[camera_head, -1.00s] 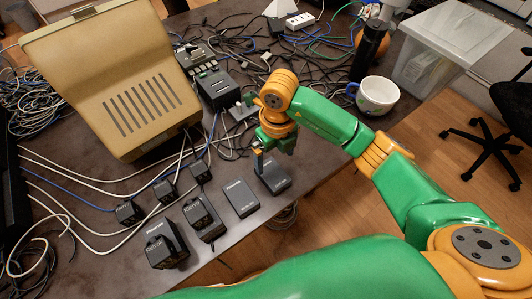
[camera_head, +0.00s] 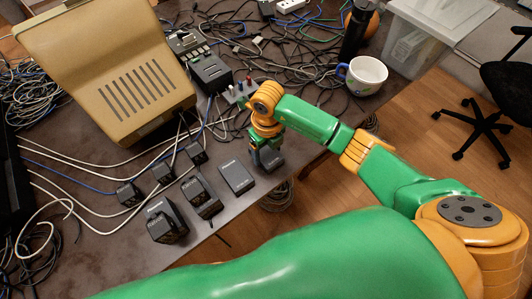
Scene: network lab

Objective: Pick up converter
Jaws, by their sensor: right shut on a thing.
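Several black converters stand in a row along the table's front edge. My right gripper (camera_head: 266,150) is at the rightmost one, a dark box-shaped converter (camera_head: 272,161). It is shut on this converter, pointing down from above. The gripper and wrist hide much of its top. The converter appears at or very near table height; I cannot tell whether it touches the table. To its left are a flat converter (camera_head: 236,178), a ribbed converter (camera_head: 202,197) and a larger block-like converter (camera_head: 165,220). My left gripper is out of view.
A beige slotted case (camera_head: 105,75) stands at the back left. Small black adapters (camera_head: 128,194) with cables lie behind the row. Loose cables (camera_head: 310,70) cover the back.

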